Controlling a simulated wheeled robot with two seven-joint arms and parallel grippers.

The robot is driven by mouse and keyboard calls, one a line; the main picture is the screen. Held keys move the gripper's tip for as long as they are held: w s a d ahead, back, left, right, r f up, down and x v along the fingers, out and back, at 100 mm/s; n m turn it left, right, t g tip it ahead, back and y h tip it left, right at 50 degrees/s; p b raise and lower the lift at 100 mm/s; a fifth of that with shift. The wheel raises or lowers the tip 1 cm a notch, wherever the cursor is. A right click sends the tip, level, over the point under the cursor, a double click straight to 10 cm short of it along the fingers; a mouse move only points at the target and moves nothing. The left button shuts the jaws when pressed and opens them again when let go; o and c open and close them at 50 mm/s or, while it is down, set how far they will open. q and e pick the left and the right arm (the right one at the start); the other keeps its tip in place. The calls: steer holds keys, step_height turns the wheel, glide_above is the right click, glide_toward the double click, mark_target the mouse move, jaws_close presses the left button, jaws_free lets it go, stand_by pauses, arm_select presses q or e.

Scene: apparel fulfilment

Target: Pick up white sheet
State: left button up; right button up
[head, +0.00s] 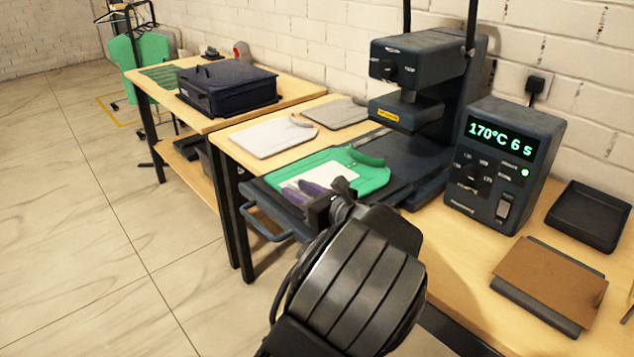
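A white sheet (335,174) lies flat on a green garment (374,178), which is spread on the dark lower plate of the heat press. My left gripper (306,191) reaches in from the bottom, over the near edge of the garment and the sheet's near side. Purple-grey shapes show at its tip against the sheet; I cannot tell whether the fingers are apart or touch the sheet. The gripper covers the near part of the sheet. My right gripper is out of view.
The heat press (420,70) stands open behind the garment. A control box (505,165) reads 170°C 6 s. A brown pad (550,280) and a black tray (588,216) lie right. White (268,137) and grey (338,113) folded garments and a dark bag (228,90) lie further back.

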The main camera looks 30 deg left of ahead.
arm_select(q)
steer(key=shift+c, duration=0.4)
jaws_close()
stand_by(1.3)
